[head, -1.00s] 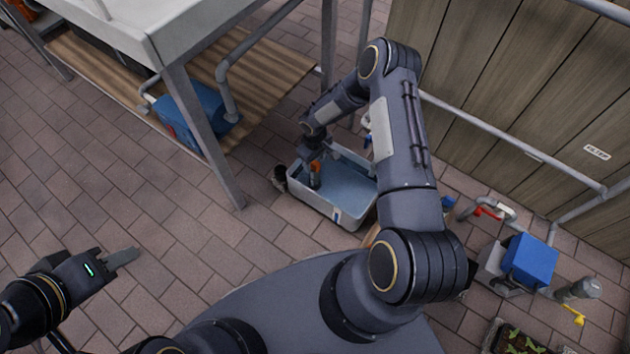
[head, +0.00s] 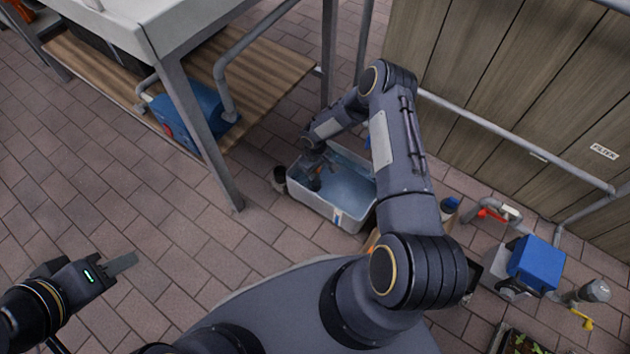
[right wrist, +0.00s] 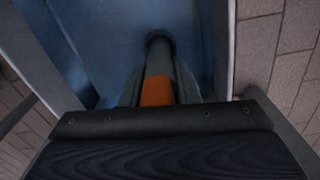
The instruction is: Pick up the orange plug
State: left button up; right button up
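The orange plug (right wrist: 157,90) shows in the right wrist view as an orange band beside a dark round pipe end, inside a blue-grey tub (head: 335,215). My right gripper (head: 314,184) reaches down into the left part of the tub. In the right wrist view its fingers (right wrist: 160,88) flank the plug closely on both sides; whether they press on it I cannot tell. In the head view the gripper and arm mostly hide the plug. My left gripper (head: 122,263) is over the floor at the lower left, its fingers together and empty.
A dark cup (head: 279,179) stands at the tub's left side. A table leg (head: 203,140) and a wooden shelf with a blue box (head: 195,110) are to the left. A plank wall (head: 510,90) with a rail is at the right. A blue pump (head: 536,262) stands front right. Floor at left is clear.

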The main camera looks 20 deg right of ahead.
grip_shut()
jog(key=shift+r, duration=0.15)
